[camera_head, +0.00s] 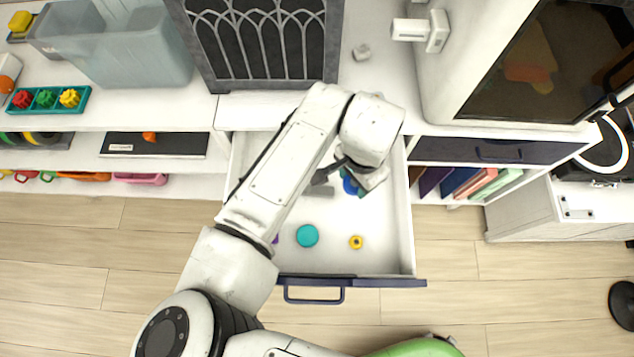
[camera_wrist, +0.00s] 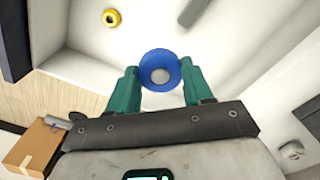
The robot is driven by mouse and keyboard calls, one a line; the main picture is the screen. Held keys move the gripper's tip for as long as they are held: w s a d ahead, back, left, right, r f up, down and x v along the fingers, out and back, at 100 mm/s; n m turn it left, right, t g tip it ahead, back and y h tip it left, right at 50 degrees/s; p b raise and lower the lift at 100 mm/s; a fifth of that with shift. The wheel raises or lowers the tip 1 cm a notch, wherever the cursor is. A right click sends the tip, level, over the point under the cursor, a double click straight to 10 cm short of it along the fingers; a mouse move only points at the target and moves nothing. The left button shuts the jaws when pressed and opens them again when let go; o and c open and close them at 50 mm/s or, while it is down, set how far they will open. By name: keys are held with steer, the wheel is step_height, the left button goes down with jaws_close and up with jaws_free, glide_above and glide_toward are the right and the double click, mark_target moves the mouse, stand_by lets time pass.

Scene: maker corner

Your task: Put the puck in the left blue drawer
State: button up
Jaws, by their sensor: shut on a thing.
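The left blue drawer (camera_head: 385,245) is pulled open, with a white inside and a dark blue front. My gripper (camera_head: 352,184) is over the drawer, partly hidden by my arm in the head view. In the wrist view its teal fingers (camera_wrist: 161,88) are shut on a round blue piece with a pale centre, which I take as the puck (camera_wrist: 178,65). A bit of its blue shows in the head view (camera_head: 349,186). I cannot tell its exact height above the drawer floor.
A teal disc (camera_head: 307,235) and a yellow ring (camera_head: 355,242) lie in the drawer near its front. A dark grey piece (camera_head: 318,190) is there too. The right drawer (camera_head: 480,151) is shut. Bare drawer floor lies to the right of the yellow ring.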

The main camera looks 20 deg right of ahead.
steer(key=s+a+f+m+b, duration=0.1)
steer(key=s+a+f+m, duration=0.15)
steer(key=s+m, duration=0.85)
steer(key=w+d+f, duration=0.2)
steer(key=w, duration=0.1)
steer(key=w+d+f, duration=0.2)
steer(key=w+f, duration=0.1)
steer(key=w, duration=0.1)
steer(key=w+d+f, duration=0.2)
steer(key=w+f, duration=0.1)
steer(key=w, duration=0.1)
steer(key=shift+w+d+p, duration=0.2)
steer(key=shift+d+p, duration=0.15)
steer(key=shift+p, duration=0.05)
steer(key=shift+w+d+f, duration=0.2)
steer(key=shift+w+f, duration=0.1)
steer(key=shift+f, duration=0.15)
steer(key=shift+w+f, duration=0.1)
steer(key=shift+f, duration=1.5)
steer(key=shift+f, duration=0.2)
steer(key=o, duration=1.1)
steer(key=shift+r, duration=0.1)
